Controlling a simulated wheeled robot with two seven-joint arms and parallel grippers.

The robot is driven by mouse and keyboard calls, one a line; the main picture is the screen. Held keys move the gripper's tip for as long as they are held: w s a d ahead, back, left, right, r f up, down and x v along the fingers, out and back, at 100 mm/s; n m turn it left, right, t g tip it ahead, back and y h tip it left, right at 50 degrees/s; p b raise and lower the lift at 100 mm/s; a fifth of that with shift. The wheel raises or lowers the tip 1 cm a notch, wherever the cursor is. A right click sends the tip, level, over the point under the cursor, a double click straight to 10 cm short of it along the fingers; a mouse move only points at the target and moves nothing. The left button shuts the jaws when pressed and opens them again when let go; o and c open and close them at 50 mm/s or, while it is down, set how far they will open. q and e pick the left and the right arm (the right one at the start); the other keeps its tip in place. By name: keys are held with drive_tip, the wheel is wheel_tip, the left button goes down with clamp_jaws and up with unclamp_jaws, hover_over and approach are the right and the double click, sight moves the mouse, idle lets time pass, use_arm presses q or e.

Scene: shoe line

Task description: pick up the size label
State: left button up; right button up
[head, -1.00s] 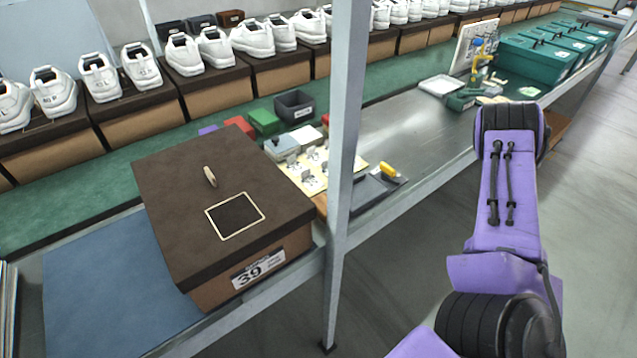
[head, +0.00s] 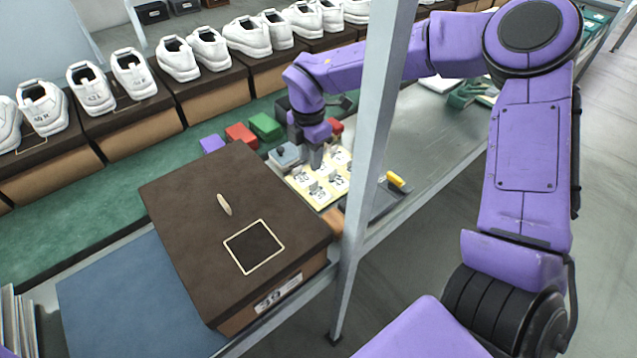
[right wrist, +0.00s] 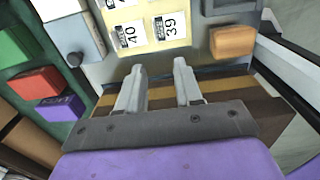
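In the right wrist view, a label marked 39 (right wrist: 171,27) and a label marked 40 (right wrist: 129,36) are on this board at the top. My right gripper (head: 316,164) is over the board in the head view and partly covers it. In the right wrist view, my right gripper (right wrist: 158,78) is open, with nothing between its fingers, and the labels lie beyond the fingertips. My left gripper is not in view.
The brown shoe box (head: 190,205) has a pale square outline on its lid and a printed label in front. A grey post (head: 372,150) stands right of the board. Red (head: 240,135) and green (head: 265,125) blocks sit behind. An orange block (right wrist: 233,42) is near the fingers.

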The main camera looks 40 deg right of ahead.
sight(311, 191)
drive_tip(key=f, duration=0.3)
drive_tip(key=f+p, duration=0.1)
drive_tip(key=f, duration=0.5)
drive_tip(key=shift+w+d+f+p, duration=0.2)
drive_tip(key=shift+w+f+p, duration=0.1)
drive_tip(key=shift+p, duration=0.1)
drive_tip(key=shift+w+f, duration=0.1)
drive_tip(key=shift+f, duration=0.25)
clamp_jaws()
